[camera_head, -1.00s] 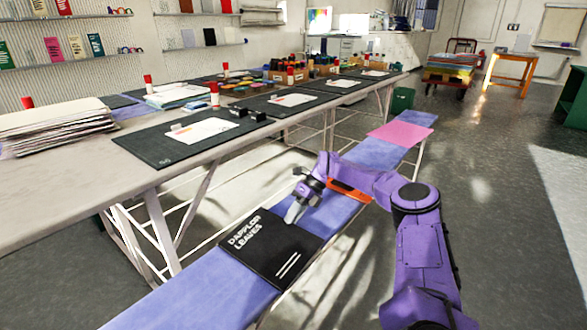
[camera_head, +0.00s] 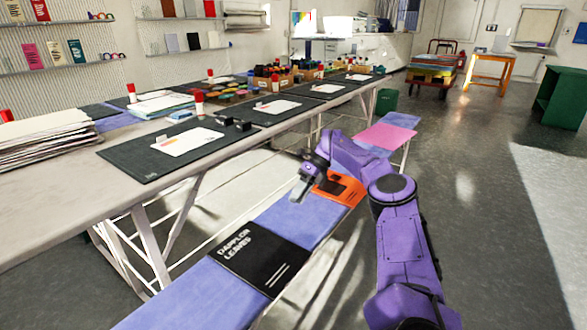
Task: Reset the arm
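My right arm (camera_head: 402,240) is purple and reaches in from the lower right. My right gripper (camera_head: 303,190) hangs over the blue bench top, past the far edge of a black book. Its grey fingers overlap from this angle, so their gap cannot be told. I see nothing held in it. The black book (camera_head: 255,256), marked "DAPPLOR LEAVES", lies flat on the bench, apart from the gripper. An orange book (camera_head: 346,188) lies farther along the bench, partly hidden by my arm. My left gripper is not in view.
The long bench (camera_head: 180,297) has a pink sheet (camera_head: 386,137) at its far end. Beside it stands a higher collage table (camera_head: 70,205) with black mats, papers, glue sticks and a paper stack (camera_head: 45,140). The floor (camera_head: 480,200) at right is open.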

